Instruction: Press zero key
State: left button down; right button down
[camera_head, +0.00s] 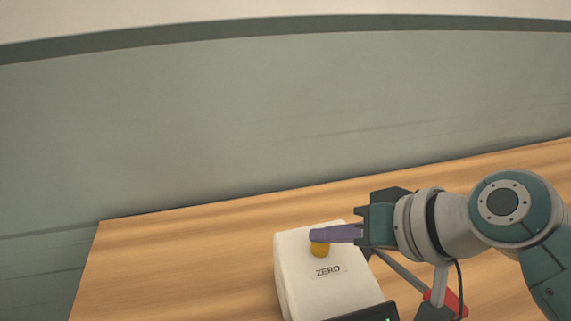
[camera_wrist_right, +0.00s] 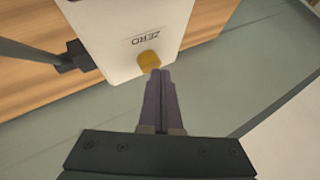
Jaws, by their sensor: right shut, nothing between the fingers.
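A white box (camera_head: 295,273) stands on the wooden table, with a round yellow key (camera_head: 320,250) on its face above the printed label ZERO (camera_head: 328,271). My right gripper (camera_head: 313,236) comes in from the right with its purple fingers shut and empty. In the head view its fingertips overlap the upper part of the yellow key. In the right wrist view the shut fingertips (camera_wrist_right: 161,72) are right at the near edge of the yellow key (camera_wrist_right: 148,61); whether they touch it I cannot tell. My left gripper is not in view.
The wooden table (camera_head: 170,265) is clear to the left of the box. A grey-green wall (camera_head: 200,130) rises behind it. A dark panel (camera_head: 370,313) with a green mark sits at the box's lower front. A red part (camera_head: 447,302) shows below my right arm.

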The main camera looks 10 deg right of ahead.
aim_at(327, 249)
jog(key=shift+f+b, duration=0.45)
jog(key=shift+f, duration=0.2)
dwell(0.3)
jog(key=shift+r, duration=0.1)
jog(key=shift+r+p, duration=1.15)
jog(key=shift+p, duration=0.25)
jog(key=shift+r, duration=0.1)
notch_tip(327, 249, up, 5)
jog(key=p, duration=0.5)
